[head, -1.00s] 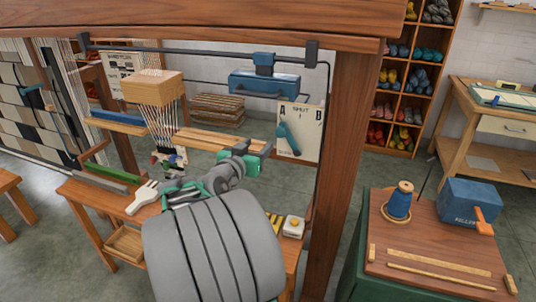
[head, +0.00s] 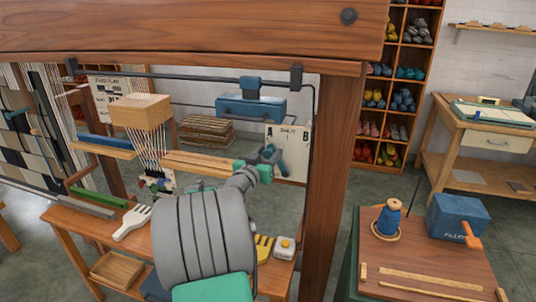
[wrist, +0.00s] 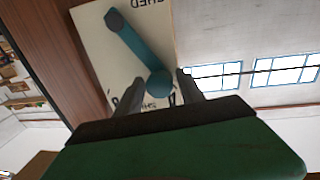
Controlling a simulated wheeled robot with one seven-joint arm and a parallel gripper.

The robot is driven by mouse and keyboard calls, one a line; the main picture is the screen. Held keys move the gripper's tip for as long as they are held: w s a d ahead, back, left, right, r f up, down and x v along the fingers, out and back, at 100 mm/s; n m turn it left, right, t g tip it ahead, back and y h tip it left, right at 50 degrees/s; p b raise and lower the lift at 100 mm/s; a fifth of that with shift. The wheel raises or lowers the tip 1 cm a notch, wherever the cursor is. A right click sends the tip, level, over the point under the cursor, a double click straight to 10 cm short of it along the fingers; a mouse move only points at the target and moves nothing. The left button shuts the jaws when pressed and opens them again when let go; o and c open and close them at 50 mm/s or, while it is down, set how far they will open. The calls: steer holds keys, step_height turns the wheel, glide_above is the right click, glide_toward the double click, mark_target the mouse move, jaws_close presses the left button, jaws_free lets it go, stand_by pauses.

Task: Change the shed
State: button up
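A pale panel (head: 299,160) lettered A and B hangs beside the loom post and carries a teal lever (head: 281,169). In the wrist view the panel (wrist: 90,45) appears upside down, and the lever (wrist: 135,50) leans toward the A side, its round knob (wrist: 160,84) close to the letter A. My gripper (head: 270,155) is at the lever's knob end in the head view, hiding part of it. In the wrist view my gripper (wrist: 160,88) is open, with one finger on each side of the knob and visible gaps. Contact with the knob does not show.
The wooden post (head: 334,180) stands just right of the panel. A blue block (head: 250,107) hangs above it on a dark rail. A bench below holds a white comb (head: 132,223) and a yellow item (head: 263,248). A small table (head: 430,262) with a blue spool stands right.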

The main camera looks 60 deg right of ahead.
jaws_close()
stand_by(1.0)
steer(key=shift+a+f, duration=0.1)
steer(key=shift+a, duration=0.05)
steer(key=shift+s, duration=0.1)
